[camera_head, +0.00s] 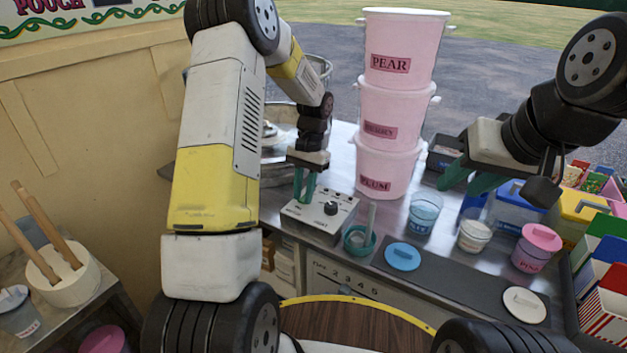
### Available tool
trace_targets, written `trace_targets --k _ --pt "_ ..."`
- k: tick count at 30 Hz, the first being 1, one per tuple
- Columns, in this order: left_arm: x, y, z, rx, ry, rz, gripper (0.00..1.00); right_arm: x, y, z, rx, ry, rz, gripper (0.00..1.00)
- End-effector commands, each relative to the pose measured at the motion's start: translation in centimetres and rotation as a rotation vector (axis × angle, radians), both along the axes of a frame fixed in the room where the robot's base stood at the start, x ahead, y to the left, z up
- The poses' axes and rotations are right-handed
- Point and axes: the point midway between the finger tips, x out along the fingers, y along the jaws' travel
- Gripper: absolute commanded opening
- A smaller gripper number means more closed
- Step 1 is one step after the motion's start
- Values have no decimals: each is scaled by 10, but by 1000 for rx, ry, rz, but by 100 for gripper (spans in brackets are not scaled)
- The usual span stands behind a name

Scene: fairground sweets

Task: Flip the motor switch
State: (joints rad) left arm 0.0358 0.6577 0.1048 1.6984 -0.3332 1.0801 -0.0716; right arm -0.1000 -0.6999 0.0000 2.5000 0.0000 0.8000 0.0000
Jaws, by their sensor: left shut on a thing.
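A small white control box (320,211) with a black knob (331,208) sits on the metal counter, left of the tall pink tubs. My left gripper (304,190) points down at the box's back left part, its green fingers shut on the motor switch. The fingers hide the switch, so I cannot tell which way it is set. My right gripper (468,182) is over the counter, right of the tubs, its green fingers apart and empty.
Stacked pink tubs (391,105) stand behind the box. A teal cup with a scoop (360,240) is close to the box's right. Lidded jars, a blue lid (403,256) and colored bins crowd the right. A metal bowl (281,150) is behind my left arm.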

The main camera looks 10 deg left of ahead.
Motion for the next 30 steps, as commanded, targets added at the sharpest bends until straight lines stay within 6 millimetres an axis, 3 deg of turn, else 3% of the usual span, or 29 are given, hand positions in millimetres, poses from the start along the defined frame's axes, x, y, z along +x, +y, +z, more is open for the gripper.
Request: trace_targets --k 2,3,6,17,30 --pt "0 1 0 1 0 1 0 0 0 0 0 0 0 36" --pt "0 1 0 1 -1 1 29 0 0 0 0 0 0 36" --pt "0 1 0 1 -1 1 45 0 0 0 0 0 0 36" --pt "1 0 5 0 -3 1 45 0 0 0 0 0 0 36" --pt "18 -6 68 0 -3 1 45 0 0 0 0 0 0 36"
